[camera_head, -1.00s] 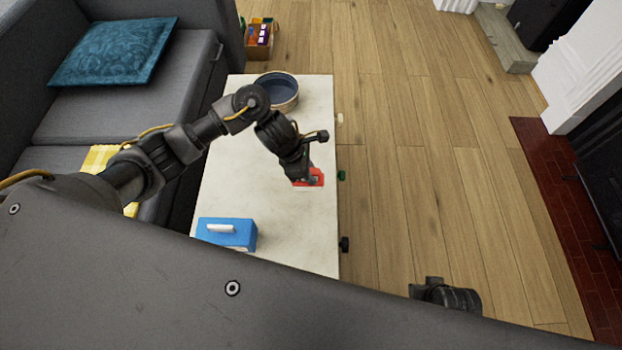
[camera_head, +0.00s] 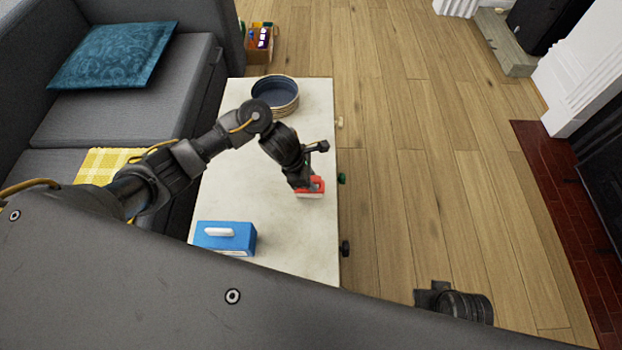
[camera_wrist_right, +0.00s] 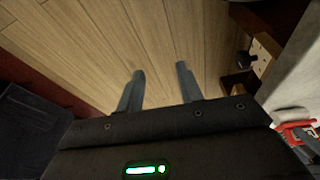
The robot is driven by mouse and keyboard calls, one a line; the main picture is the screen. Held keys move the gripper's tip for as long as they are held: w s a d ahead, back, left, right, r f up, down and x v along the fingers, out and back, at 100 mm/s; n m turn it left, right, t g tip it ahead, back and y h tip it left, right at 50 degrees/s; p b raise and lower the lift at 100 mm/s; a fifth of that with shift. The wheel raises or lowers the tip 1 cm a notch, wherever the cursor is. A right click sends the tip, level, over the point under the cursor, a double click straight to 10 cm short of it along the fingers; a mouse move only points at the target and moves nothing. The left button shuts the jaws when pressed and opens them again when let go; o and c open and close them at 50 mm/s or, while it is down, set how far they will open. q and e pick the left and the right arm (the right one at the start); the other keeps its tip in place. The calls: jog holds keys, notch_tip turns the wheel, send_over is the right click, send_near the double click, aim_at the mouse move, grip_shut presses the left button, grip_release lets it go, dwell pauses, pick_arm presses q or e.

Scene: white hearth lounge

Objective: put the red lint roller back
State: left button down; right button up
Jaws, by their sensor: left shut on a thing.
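The red lint roller (camera_head: 316,184), red with a pale lower part, is at the right side of the pale table (camera_head: 225,185). My left gripper (camera_head: 305,187) is shut on it from above and partly hides it. I cannot tell whether it touches the tabletop. A red part of it also shows at the right edge of the right wrist view (camera_wrist_right: 298,128). My right gripper (camera_wrist_right: 160,82) is open and empty, over the wooden floor.
A blue box (camera_head: 225,238) with a white top piece stands at the table's near end. A round dark-lined bowl (camera_head: 276,95) stands at the far end. Small knobs (camera_head: 342,178) stick out along the table's right edge. A crate of items (camera_head: 259,45) stands beyond the sofa.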

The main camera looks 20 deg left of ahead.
pick_arm(q)
jog(key=c, duration=1.2)
grip_release()
pick_arm(e)
jog(key=shift+r, duration=0.25)
jog(key=shift+f, duration=0.1)
pick_arm(q)
jog(key=shift+r, duration=0.1)
jog(key=shift+r+p, duration=0.25)
jog(key=shift+p, duration=0.05)
jog(key=p+v, duration=0.2)
jog(key=v, duration=0.9)
jog(key=shift+a+r+p, duration=0.25)
jog(key=shift+p, duration=0.1)
pick_arm(e)
notch_tip(320, 180, down, 7)
pick_arm(q)
jog(key=shift+r, duration=0.1)
pick_arm(e)
jog(key=shift+s, duration=0.1)
